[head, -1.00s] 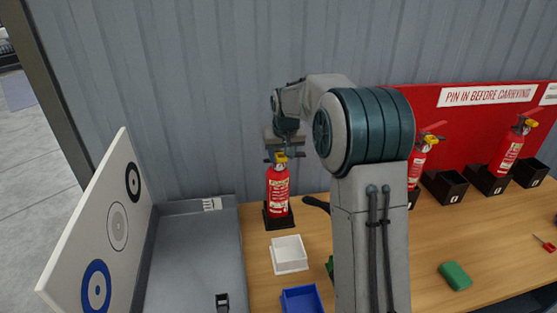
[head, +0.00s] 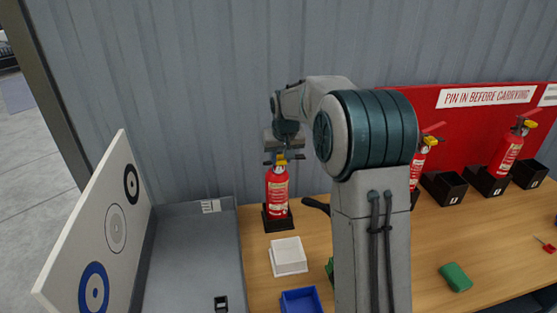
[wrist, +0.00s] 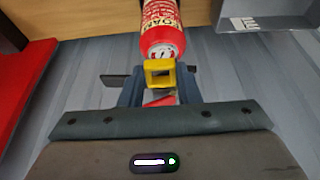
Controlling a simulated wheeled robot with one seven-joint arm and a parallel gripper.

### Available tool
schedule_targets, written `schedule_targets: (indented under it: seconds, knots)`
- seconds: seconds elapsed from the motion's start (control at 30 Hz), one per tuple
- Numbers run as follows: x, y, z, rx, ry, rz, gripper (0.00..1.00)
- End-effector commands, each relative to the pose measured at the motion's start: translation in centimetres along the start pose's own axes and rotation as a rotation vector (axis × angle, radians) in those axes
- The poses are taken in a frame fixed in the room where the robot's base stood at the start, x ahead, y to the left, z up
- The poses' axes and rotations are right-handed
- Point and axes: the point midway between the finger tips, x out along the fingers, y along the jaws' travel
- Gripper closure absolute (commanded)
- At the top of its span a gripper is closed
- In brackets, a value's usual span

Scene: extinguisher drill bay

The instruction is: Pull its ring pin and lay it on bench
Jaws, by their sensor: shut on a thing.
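A red fire extinguisher (head: 277,190) stands upright in a black holder (head: 277,224) on the wooden bench (head: 255,262). My gripper (head: 283,157) is at its top, pointing down, and is shut on the yellow ring pin (wrist: 160,73). I cannot tell whether the pin is still seated in the valve.
A white tray (head: 288,257) and a blue tray (head: 301,301) are on the bench in front. A grey bin (head: 190,245) and target board (head: 115,228) stand left. More extinguishers (head: 507,155), black holders (head: 445,187) and a green block (head: 456,277) are right.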

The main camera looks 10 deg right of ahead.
Motion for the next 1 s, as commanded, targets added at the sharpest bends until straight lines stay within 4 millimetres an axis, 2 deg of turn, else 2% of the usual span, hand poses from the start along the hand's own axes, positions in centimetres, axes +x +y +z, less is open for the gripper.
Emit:
schedule_targets:
  seconds: [1.0]
  knots:
    - [-0.9, 0.0, 4.2, 0.000, -0.010, 0.000, 0.98]
